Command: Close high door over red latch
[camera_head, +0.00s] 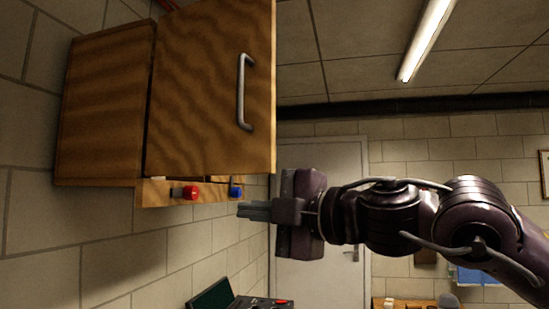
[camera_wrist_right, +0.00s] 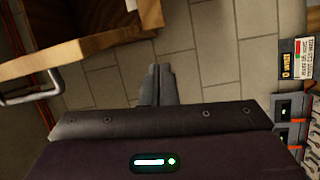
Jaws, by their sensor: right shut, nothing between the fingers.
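A wooden wall cabinet (camera_head: 105,110) hangs high at the left. Its wooden door (camera_head: 205,85), with a grey metal handle (camera_head: 241,92), stands swung out from the cabinet body. A red latch (camera_head: 191,192) and a blue latch (camera_head: 236,191) sit along the cabinet's lower edge, below the door. My right gripper (camera_head: 240,211) is shut and empty, just below the blue latch and right of the red one. In the right wrist view its fingertips (camera_wrist_right: 158,72) show apart from the cabinet's wooden edge (camera_wrist_right: 95,42), with the handle (camera_wrist_right: 30,97) at the left.
A light block wall (camera_head: 60,235) is behind the cabinet. A door (camera_head: 322,160) and a ceiling lamp (camera_head: 426,40) are farther back. Dark equipment (camera_head: 212,296) stands below. The air below the cabinet around my gripper looks free.

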